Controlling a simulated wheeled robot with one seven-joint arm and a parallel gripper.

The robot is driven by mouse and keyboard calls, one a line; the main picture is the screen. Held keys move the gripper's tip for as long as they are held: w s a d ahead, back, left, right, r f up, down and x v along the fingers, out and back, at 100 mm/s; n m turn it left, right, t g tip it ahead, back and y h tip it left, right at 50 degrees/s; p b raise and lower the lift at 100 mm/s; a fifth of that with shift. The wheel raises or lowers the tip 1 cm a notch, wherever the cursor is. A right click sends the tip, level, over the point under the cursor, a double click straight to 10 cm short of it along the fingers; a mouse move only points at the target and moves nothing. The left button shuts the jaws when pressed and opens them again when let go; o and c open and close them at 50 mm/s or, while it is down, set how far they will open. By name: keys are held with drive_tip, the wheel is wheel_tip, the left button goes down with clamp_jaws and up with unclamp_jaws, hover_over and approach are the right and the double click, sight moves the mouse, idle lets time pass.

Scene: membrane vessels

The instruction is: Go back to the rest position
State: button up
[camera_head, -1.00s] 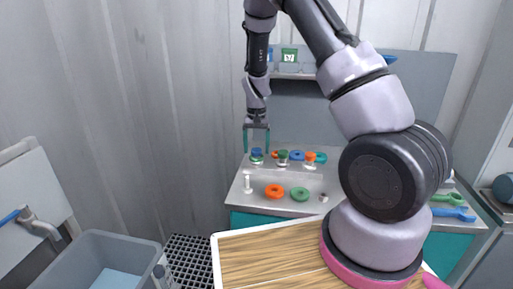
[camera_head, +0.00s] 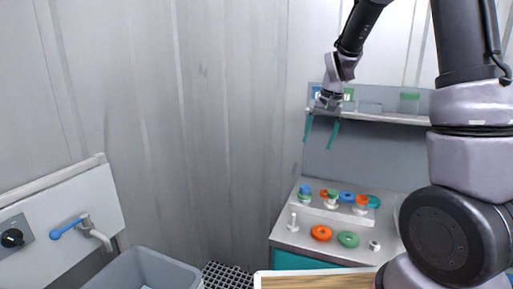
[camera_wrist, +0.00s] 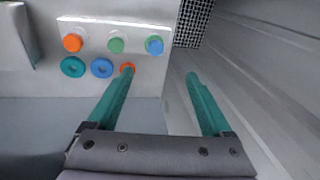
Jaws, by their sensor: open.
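My gripper (camera_head: 322,128) is open and empty, with its teal fingers apart in the air above the left end of the grey bench and beside the shelf. In the wrist view its two fingers (camera_wrist: 158,75) point toward the bench and the wall. The wrist view also shows the orange cap (camera_wrist: 72,43), a green cap (camera_wrist: 116,45) and a blue cap (camera_wrist: 154,45).
A shelf (camera_head: 385,117) with small boxes runs along the back panel. A sink with a blue-handled tap (camera_head: 95,232) and a grey bin (camera_head: 150,270) stand at left.

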drive_tip(key=s+d+r+t, duration=0.2)
drive_tip(key=s+r, duration=0.6)
drive_tip(key=s, duration=0.3)
drive_tip(key=s+d+r+t, duration=0.2)
drive_tip(key=s+r+t, duration=0.1)
drive_tip(key=s+r, duration=0.6)
drive_tip(key=shift+s+r, duration=0.2)
drive_tip(key=shift+s, duration=1.05)
